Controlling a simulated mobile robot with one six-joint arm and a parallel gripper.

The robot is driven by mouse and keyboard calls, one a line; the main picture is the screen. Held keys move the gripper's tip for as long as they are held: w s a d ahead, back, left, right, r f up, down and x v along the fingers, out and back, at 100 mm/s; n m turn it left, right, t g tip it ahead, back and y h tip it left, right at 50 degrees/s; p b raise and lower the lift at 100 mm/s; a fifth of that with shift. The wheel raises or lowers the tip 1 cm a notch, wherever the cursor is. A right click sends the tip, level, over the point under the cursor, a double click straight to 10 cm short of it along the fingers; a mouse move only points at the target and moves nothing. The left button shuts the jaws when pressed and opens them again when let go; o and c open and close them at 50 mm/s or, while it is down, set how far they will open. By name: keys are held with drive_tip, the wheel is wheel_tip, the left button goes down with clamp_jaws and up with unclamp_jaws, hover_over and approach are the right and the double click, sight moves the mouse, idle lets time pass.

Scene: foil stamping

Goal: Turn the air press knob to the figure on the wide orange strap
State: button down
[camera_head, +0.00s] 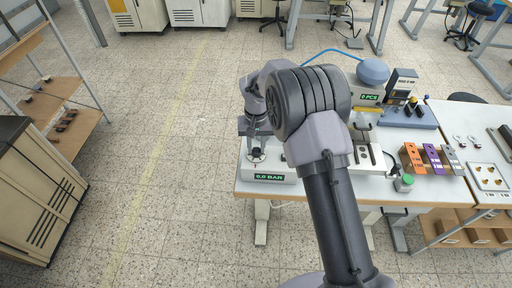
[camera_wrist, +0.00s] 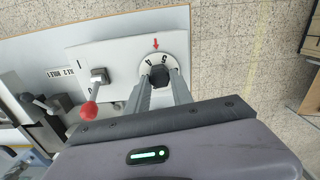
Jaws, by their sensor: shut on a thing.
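The air press knob (camera_wrist: 160,75) is a dark round knob on a white dial (camera_wrist: 148,65) with printed figures. A red arrow (camera_wrist: 155,43) is printed beside the dial. My gripper (camera_wrist: 161,84) is shut on the knob, with one finger on each side. The knob (camera_head: 257,154) also shows below my gripper (camera_head: 256,142) in the head view, on the white press base. The base's display (camera_head: 268,177) reads 0.0 BAR. The orange strap (camera_head: 412,157) lies at the right of the bench, beside a purple one and a grey one; its figure is too small to read.
A red-ball lever (camera_wrist: 89,110) stands next to the dial on the same base. The purple strap (camera_head: 432,157), grey strap (camera_head: 452,159) and a green-topped container (camera_head: 404,183) lie to the right. A blue-domed machine (camera_head: 373,72) stands at the back.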

sight(257, 149)
drive_tip(key=m+b, duration=0.1)
drive_tip(key=m, duration=0.3)
drive_tip(key=shift+d+m+b, duration=0.1)
drive_tip(key=shift+m+b, duration=0.25)
drive_tip(key=shift+m, duration=1.15)
drive_tip(key=c, duration=1.1)
unclamp_jaws()
drive_tip(key=shift+r, duration=0.1)
wheel_tip(257, 149, up, 17)
drive_tip(key=p, duration=0.4)
drive_tip(key=shift+r+p, duration=0.1)
drive_tip(key=shift+p, duration=0.25)
